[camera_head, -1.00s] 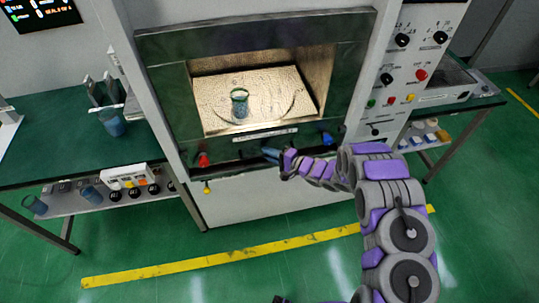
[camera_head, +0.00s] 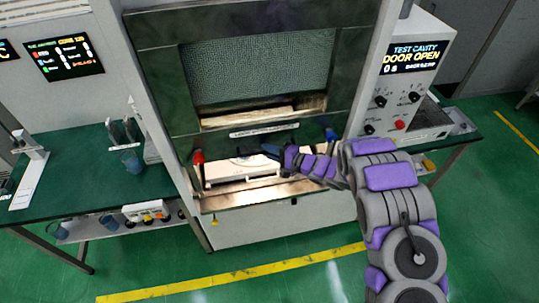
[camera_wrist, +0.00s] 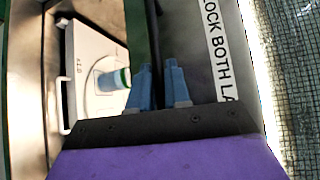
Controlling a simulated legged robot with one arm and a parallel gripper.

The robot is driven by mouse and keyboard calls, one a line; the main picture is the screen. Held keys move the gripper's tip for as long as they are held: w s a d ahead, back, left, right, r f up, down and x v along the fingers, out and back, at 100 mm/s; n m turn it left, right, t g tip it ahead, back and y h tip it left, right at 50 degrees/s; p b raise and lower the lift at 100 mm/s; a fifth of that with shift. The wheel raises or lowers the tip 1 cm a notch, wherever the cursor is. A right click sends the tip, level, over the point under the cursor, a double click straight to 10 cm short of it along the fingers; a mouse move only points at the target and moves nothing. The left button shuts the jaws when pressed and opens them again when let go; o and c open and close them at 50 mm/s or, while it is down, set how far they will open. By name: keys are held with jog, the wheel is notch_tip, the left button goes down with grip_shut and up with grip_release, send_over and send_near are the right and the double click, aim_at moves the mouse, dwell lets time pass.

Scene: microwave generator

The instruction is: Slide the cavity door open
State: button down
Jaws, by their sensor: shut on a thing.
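The dark green cavity door (camera_head: 155,85) with its mesh window (camera_head: 255,70) is raised, leaving a gap below it into the lit cavity. A white label strip (camera_head: 263,130) runs along its lower part. My gripper (camera_head: 272,151) is at the door's lower edge. In the wrist view my gripper's blue fingers (camera_wrist: 160,88) are shut around a dark handle bar (camera_wrist: 152,25) beside the label (camera_wrist: 216,50). A white tray (camera_head: 235,172) shows in the gap; a beaker (camera_wrist: 112,79) stands on it in the wrist view.
A red latch (camera_head: 198,170) and a blue latch (camera_head: 330,135) flank the door. The control panel's screen (camera_head: 415,57) reads "DOOR OPEN". A green side table (camera_head: 80,185) with a beaker (camera_head: 131,162) stands left.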

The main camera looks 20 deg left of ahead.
notch_tip(320, 180, up, 9)
jog(key=p, duration=0.5)
jog(key=shift+r+p, duration=0.2)
jog(key=shift+p, duration=0.15)
jog(key=c, duration=1.2)
grip_release()
jog(key=shift+a, duration=0.1)
jog(key=b+v, duration=0.2)
jog(key=v, duration=1.5)
jog(key=shift+f, duration=0.1)
